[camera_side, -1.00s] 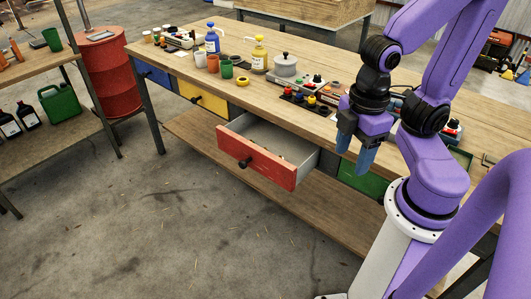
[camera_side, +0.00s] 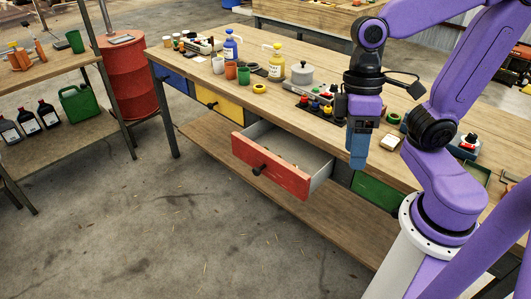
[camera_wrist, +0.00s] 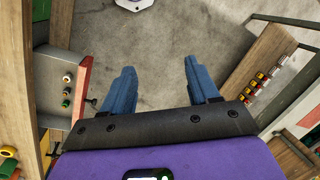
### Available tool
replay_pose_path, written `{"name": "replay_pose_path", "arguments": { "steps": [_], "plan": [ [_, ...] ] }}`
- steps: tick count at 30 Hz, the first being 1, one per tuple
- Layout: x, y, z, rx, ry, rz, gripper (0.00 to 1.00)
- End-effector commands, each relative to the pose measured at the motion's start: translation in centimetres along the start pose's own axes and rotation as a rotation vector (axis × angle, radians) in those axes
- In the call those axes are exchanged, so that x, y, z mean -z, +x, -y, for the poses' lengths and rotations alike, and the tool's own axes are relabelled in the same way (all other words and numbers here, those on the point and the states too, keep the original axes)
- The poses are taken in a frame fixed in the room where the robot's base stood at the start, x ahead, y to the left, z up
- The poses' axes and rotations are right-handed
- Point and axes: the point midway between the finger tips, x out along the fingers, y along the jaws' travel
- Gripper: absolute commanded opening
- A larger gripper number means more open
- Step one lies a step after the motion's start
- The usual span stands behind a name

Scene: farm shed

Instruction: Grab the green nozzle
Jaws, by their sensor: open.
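In the wrist view, a small green-topped piece (camera_wrist: 67,77), which looks like the green nozzle, lies in the open red-fronted drawer at the left edge. An orange-and-white piece (camera_wrist: 66,91) and a dark piece (camera_wrist: 66,103) are in line beside it. In the side view the drawer's red front (camera_side: 270,169) hides most of its contents. My gripper (camera_side: 358,158) hangs fingers down in front of the bench, right of the drawer. In the wrist view my gripper (camera_wrist: 160,72) has its blue fingers apart with only floor between them, away from the nozzle.
The wooden bench (camera_side: 300,112) carries bottles, cups, a lidded pot (camera_side: 302,72) and a dark tray of coloured pieces (camera_side: 318,104) near my gripper. A green drawer (camera_side: 377,192) is shut below. The floor before the bench is clear.

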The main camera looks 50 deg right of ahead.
Motion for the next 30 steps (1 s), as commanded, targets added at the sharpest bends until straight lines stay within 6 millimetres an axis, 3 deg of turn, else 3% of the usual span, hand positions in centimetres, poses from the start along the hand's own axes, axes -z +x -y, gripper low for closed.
{"name": "replay_pose_path", "arguments": {
  "steps": [17, 30],
  "plan": [
    [8.4, -0.6, -1.5, 0.382, 0.807, -0.028, 0.60],
    [14.7, -2.5, -5.9, 0.714, 1.403, -0.121, 0.60]
  ]
}}
